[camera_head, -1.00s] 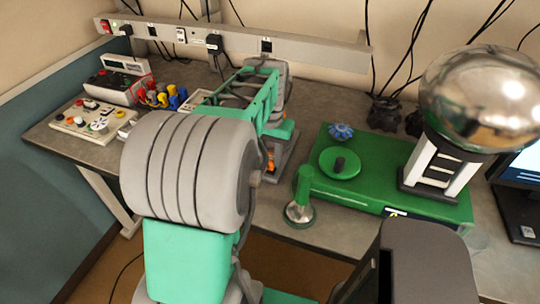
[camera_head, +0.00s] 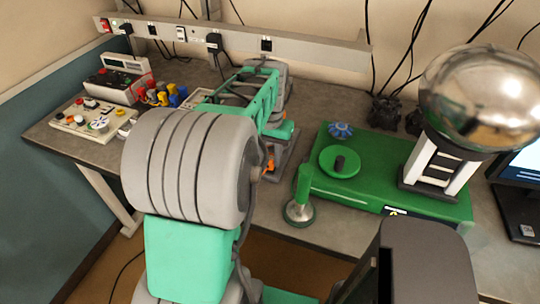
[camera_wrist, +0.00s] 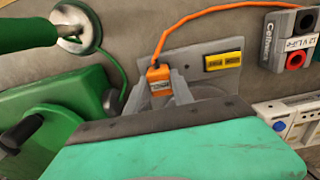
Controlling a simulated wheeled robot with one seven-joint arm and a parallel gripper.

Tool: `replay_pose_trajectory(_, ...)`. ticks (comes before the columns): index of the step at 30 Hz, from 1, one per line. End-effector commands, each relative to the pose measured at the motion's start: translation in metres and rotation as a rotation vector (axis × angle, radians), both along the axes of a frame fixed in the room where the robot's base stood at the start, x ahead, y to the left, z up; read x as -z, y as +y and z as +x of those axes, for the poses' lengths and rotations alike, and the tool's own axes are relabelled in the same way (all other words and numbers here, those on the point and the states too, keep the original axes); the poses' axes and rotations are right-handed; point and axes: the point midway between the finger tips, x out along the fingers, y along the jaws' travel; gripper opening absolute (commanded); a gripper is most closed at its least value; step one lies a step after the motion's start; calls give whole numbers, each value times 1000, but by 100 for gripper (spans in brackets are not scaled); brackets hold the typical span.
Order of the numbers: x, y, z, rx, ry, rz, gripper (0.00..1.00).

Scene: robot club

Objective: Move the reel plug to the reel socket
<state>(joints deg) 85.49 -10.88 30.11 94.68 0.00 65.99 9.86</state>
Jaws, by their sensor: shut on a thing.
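An orange plug (camera_wrist: 159,76), which looks like the reel plug, trails an orange cable upward in the wrist view. My gripper (camera_wrist: 162,92) is shut on it, with the grey fingers partly hidden behind my teal and black wrist housing. A small orange part also shows beside my arm in the head view (camera_head: 269,165). A yellow block with dark slots (camera_wrist: 222,61) sits to the right of the plug, apart from it; I cannot tell if it is the reel socket. My arm hides much of the bench around the gripper in the head view.
A green machine (camera_head: 375,180) with a chrome sphere (camera_head: 482,95) stands to the right. A green post with a round metal foot (camera_head: 300,210) is beside it. A control panel (camera_head: 90,120) lies at left. A power strip (camera_head: 325,52) runs along the wall.

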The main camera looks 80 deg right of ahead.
Motion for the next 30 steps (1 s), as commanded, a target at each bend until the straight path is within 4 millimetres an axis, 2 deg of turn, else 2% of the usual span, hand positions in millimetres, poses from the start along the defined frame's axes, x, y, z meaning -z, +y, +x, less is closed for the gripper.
replay_pose_trajectory(3, 2, 1, 0, 0, 1, 4, 0)
replay_pose_trajectory(4, 2, 1, 0, 0, 1, 4, 31)
replay_pose_trajectory(12, 1, 1, 0, 0, 0, 3, 53)
replay_pose_trajectory(19, 1, 1, 0, 0, 0, 2, 54)
replay_pose_trajectory(22, -5, 0, 0, 0, 0, 0, 54)
replay_pose_trajectory(30, -57, 0, 0, 0, 0, -1, 54)
